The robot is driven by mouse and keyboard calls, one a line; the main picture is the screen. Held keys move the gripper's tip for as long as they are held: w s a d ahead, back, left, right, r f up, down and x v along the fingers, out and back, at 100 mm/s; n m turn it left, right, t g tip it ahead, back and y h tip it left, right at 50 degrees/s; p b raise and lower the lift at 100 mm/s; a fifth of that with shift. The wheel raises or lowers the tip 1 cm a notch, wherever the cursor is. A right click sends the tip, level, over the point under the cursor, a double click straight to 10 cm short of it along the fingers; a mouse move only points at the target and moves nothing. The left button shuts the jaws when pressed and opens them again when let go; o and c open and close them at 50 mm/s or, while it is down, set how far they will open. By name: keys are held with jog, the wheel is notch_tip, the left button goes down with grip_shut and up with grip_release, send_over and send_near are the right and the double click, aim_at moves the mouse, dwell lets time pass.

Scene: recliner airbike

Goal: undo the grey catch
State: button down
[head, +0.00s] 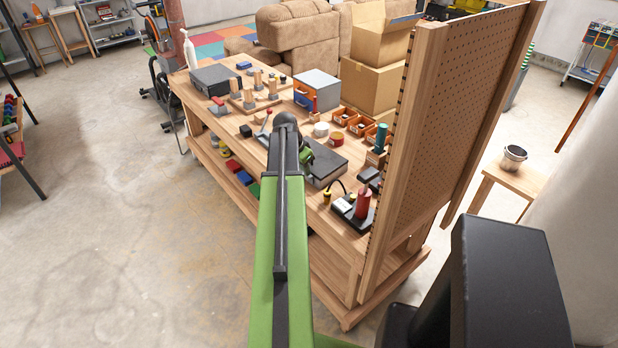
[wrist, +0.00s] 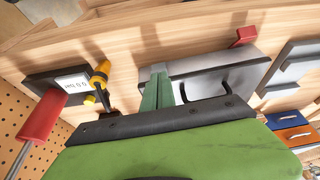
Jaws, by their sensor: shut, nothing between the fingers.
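My gripper (wrist: 157,74) shows in the wrist view as two green fingers close together, shut and empty. It is over the near edge of a flat grey case (wrist: 222,72) with a dark curved handle (wrist: 206,86); I cannot tell whether the fingers touch it. In the head view my arm reaches over the workbench and partly hides this case (head: 326,165). I cannot make out for certain which part is the grey catch; it may be hidden behind my gripper or too small to tell.
Left of the gripper in the wrist view are a yellow-handled part (wrist: 100,74) and a red handle (wrist: 42,115). A tall pegboard (head: 455,110) stands at the bench's right end. Orange bins (head: 358,124) and wooden pegs (head: 258,80) occupy the bench (head: 228,125).

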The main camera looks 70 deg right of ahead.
jog(key=shift+f, duration=0.1)
jog(key=shift+f+b, duration=0.45)
jog(key=shift+b, duration=0.05)
jog(key=shift+r, duration=0.15)
jog(key=shift+a, duration=0.1)
jog(key=shift+w+a+r+p, duration=0.2)
jog(key=shift+w+a+p, duration=0.1)
jog(key=shift+a, duration=0.2)
jog(key=shift+w+a+r+p, duration=0.15)
jog(key=shift+w+a+p, duration=0.1)
jog(key=shift+a, duration=0.2)
jog(key=a, duration=0.1)
jog(key=w+a, duration=0.1)
jog(key=w+a+r+p, duration=0.1)
jog(key=a, duration=0.1)
jog(key=shift+w+r, duration=0.1)
